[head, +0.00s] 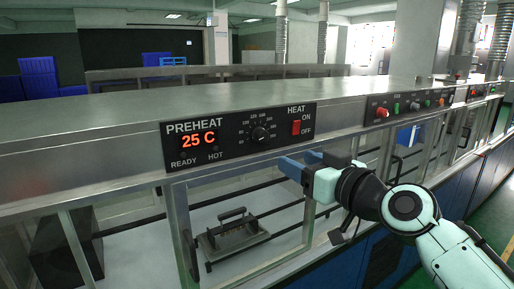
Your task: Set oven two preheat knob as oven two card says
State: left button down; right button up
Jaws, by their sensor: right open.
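The preheat knob (260,134) is a small black dial with a ring of white numbers on a black control panel (231,140). Its exact setting is too small to read. The red display (198,140) on the panel reads 25 C, with READY and HOT marked below it. A red heat switch (296,127) sits right of the knob between ON and OFF. My right gripper (297,163) is open and empty, with blue fingers below and right of the knob, apart from it. No card with a readable setting and no oven number show. My left gripper is out of view.
The panel sits on the front edge of a long metal hood (110,108). Below, behind glass frames, a grey plate with a handle (232,234) lies on a pale surface. Another panel with coloured buttons (408,105) is farther right. Space before the knob is clear.

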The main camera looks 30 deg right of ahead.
aim_at(264, 136)
jog(key=w+p, duration=0.2)
jog(key=w, duration=0.1)
jog(key=w+r+p, duration=0.1)
jog(key=w, duration=0.3)
jog(key=w+a+r+p, duration=0.1)
jog(key=w+p, duration=0.1)
jog(key=w, duration=0.2)
jog(key=shift+r+p, duration=0.1)
jog(key=shift+p, duration=0.2)
jog(key=shift+w+a, duration=0.1)
jog(key=shift+w, duration=0.45)
jog(key=shift+s, duration=0.1)
jog(key=c, duration=1)
